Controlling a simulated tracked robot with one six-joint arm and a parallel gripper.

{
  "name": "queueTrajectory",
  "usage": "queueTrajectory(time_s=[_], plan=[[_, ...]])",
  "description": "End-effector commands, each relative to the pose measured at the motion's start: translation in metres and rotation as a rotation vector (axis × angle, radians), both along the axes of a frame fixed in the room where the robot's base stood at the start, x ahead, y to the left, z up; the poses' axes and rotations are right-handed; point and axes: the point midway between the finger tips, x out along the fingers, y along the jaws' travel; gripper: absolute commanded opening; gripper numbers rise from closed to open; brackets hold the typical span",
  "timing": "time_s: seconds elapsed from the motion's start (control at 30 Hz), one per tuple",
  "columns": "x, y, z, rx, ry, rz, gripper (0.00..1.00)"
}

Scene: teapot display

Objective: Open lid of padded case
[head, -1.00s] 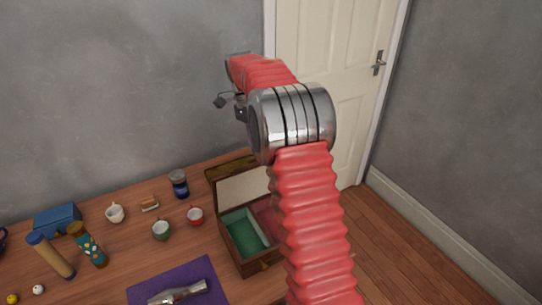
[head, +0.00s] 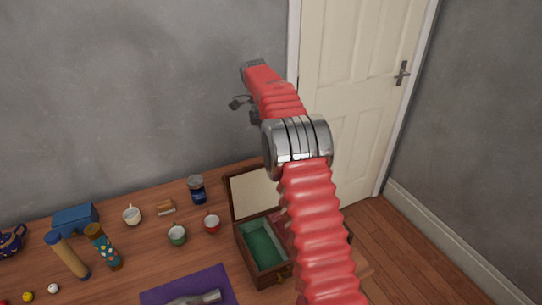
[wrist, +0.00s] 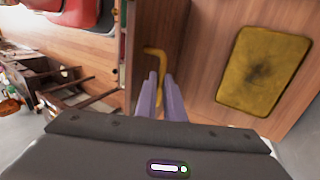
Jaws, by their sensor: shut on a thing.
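The padded case (head: 262,277) is a brown wooden box on the table in the head view, partly hidden by my arm. Its lid (head: 252,194) stands raised at the back, with cream padding facing forward. A green-lined compartment (head: 262,240) shows inside, with a reddish part beside it. In the wrist view, my gripper (wrist: 162,76) is shut on a bent brass handle (wrist: 156,52) at the wooden lid's edge. A worn gold panel (wrist: 264,70) lies on the wood to the right.
A purple mat with a hammer (head: 195,299) lies left of the case. A closed door (head: 355,90) is behind.

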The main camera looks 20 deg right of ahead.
Motion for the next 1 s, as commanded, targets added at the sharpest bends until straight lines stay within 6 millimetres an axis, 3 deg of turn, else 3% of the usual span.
queueTrajectory(time_s=[0.03, 0.37, 0.4, 0.63, 1.0], plan=[[-0.0008, 0.0043, -0.0071, 0.01, 0.014, 0.003, 0.0], [-0.0008, 0.0043, -0.0073, 0.01, 0.015, 0.003, 0.0], [-0.0008, 0.0043, -0.0073, 0.009, 0.015, 0.004, 0.1], [-0.0003, 0.0026, -0.0042, 0.006, 0.01, 0.003, 0.27], [-0.0001, 0.0026, -0.0028, 0.005, 0.008, 0.003, 0.27]])
